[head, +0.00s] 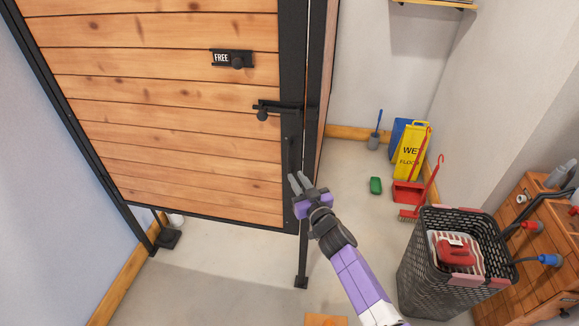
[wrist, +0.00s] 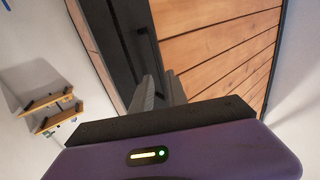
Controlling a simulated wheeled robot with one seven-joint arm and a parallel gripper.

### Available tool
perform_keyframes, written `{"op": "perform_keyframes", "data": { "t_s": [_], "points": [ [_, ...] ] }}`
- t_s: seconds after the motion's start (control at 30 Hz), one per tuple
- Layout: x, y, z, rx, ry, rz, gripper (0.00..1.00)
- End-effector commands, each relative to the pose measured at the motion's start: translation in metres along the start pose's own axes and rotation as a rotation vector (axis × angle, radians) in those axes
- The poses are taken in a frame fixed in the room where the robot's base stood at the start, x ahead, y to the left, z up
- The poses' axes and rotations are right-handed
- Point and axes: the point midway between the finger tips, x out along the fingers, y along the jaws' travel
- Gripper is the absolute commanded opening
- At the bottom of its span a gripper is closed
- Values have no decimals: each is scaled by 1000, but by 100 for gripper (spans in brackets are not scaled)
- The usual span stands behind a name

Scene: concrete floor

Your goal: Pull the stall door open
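The stall door (head: 180,120) is wood planks in a black metal frame, and it looks closed against the dark post (head: 318,80) at its right edge. A "FREE" latch plate (head: 232,58) and a black lever latch (head: 275,107) are on it. A dark vertical pull handle (head: 291,153) is on the frame's right side; it seems to show in the wrist view (wrist: 142,44) too. My gripper (head: 297,177) is just below the handle, near the door frame. Its two fingers (wrist: 163,85) stand slightly apart with nothing visible between them. Contact with the handle cannot be made out.
A black basket (head: 425,270) with a red item on cloth stands at right, beside a wooden cabinet (head: 530,250). The floor before the door is mostly clear.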

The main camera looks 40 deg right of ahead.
Motion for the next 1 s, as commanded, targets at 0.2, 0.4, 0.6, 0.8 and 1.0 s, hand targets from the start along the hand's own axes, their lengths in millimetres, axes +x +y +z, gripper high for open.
{"op": "perform_keyframes", "data": {
  "t_s": [0.2,0.4,0.6,0.8,1.0],
  "points": [
    [34,-1,3,-2,4,-3,19],
    [60,-1,2,-2,2,-1,19],
    [70,-1,0,-1,1,0,19],
    [70,0,-1,-1,1,0,19],
    [70,0,-1,-1,1,0,0]
  ]
}}
